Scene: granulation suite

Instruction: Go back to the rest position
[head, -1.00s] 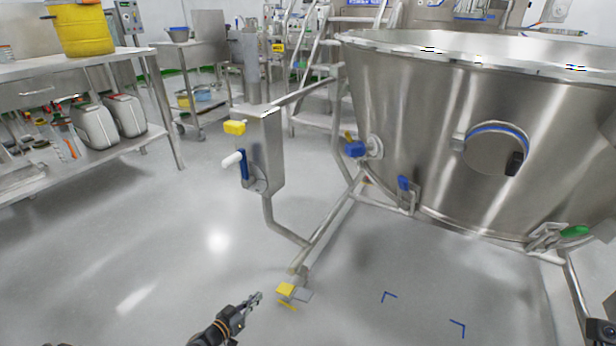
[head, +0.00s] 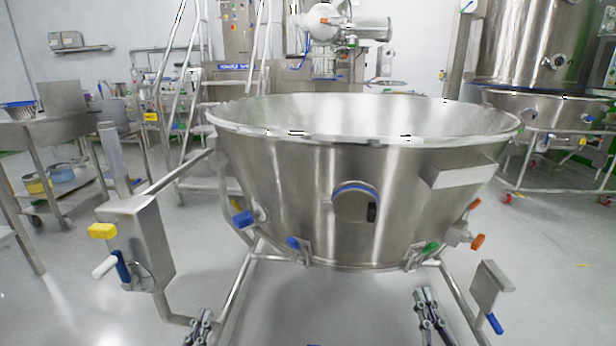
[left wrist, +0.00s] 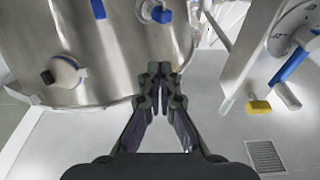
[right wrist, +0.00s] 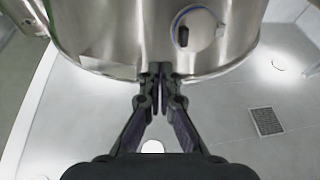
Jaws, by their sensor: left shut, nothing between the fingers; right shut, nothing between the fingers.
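My left gripper (head: 203,318) is low in the head view, in front of the steel bowl's left leg. It is shut and empty; its fingertips meet in the left wrist view (left wrist: 159,72). My right gripper (head: 424,298) is low and right of centre in the head view. It is also shut and empty, with its fingertips together in the right wrist view (right wrist: 160,72). Both grippers point forward towards the large steel bowl (head: 290,190) and appear clear of it, though the exact gap is hard to tell.
The wheeled bowl frame has a post with a yellow knob (head: 102,231) and white handle at left, and a bracket with a blue handle (head: 494,323) at right. A steel table (head: 50,128) stands far left. Floor between my grippers is clear.

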